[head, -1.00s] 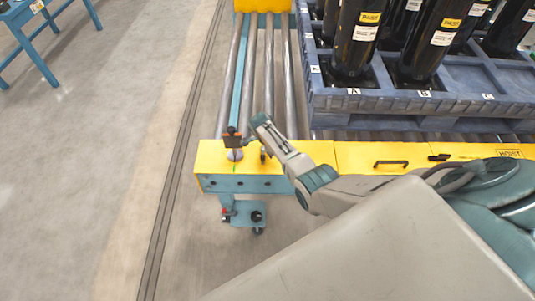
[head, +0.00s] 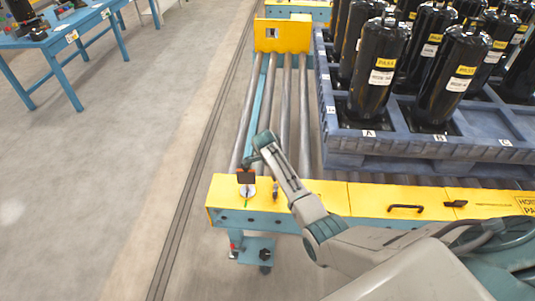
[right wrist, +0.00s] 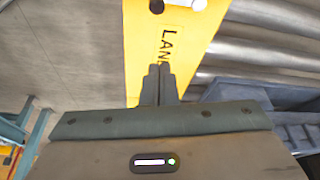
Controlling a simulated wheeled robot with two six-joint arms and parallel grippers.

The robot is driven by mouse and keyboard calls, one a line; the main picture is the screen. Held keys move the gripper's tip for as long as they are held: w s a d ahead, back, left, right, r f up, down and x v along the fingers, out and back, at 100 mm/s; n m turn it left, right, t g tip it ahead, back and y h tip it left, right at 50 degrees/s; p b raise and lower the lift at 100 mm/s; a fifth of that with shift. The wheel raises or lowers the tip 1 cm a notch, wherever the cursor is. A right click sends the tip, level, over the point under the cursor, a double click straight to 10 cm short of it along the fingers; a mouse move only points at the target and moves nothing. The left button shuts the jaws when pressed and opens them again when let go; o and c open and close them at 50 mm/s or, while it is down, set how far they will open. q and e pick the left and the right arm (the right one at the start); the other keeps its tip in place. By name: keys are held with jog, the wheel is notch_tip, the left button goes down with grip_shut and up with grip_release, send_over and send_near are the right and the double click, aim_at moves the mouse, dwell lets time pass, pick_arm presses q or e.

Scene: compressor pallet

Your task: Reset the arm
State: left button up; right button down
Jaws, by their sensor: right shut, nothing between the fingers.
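My right arm (head: 290,185) comes in from the lower right of the head view and reaches over the left part of the yellow beam at the near end of the roller conveyor. In the right wrist view my right gripper (right wrist: 160,70) is shut and empty. Its fingertips overlap the yellow plate (right wrist: 165,35), which carries partly hidden black lettering. I cannot tell whether they touch it. In the head view the fingers are not clear. My left gripper is not in view.
A blue-grey pallet (head: 385,152) with several upright black compressors (head: 380,65) stands at the right. Bare rollers (head: 285,105) lie left of it. A small dark block (head: 245,176) stands on the yellow beam (head: 365,198) by my arm. Open floor (head: 110,170) and a blue table (head: 70,30) are left.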

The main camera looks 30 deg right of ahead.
jog(key=s+a+f+n+t+y, duration=0.1)
jog(key=s+a+n+t, duration=0.2)
jog(key=s+n, duration=1.2)
jog(key=s+a+r+n+t+y, duration=0.1)
jog(key=s+a+r+n, duration=0.1)
jog(key=s+r, duration=0.35)
jog(key=s+a+r+n, duration=0.1)
jog(key=s+r+n, duration=0.15)
jog(key=s, duration=0.65)
jog(key=s+a+r+n+t+y, duration=0.1)
jog(key=s+a+r+n, duration=0.15)
jog(key=s, duration=0.45)
jog(key=d+f+g, duration=0.1)
jog(key=d+f, duration=0.1)
jog(key=f, duration=1.2)
jog(key=d+f, duration=0.2)
jog(key=f, duration=1.2)
jog(key=s+d+f+g, duration=0.1)
jog(key=s+f, duration=1.7)
jog(key=f, duration=0.2)
jog(key=shift+f+g, duration=0.15)
jog(key=shift+g, duration=0.15)
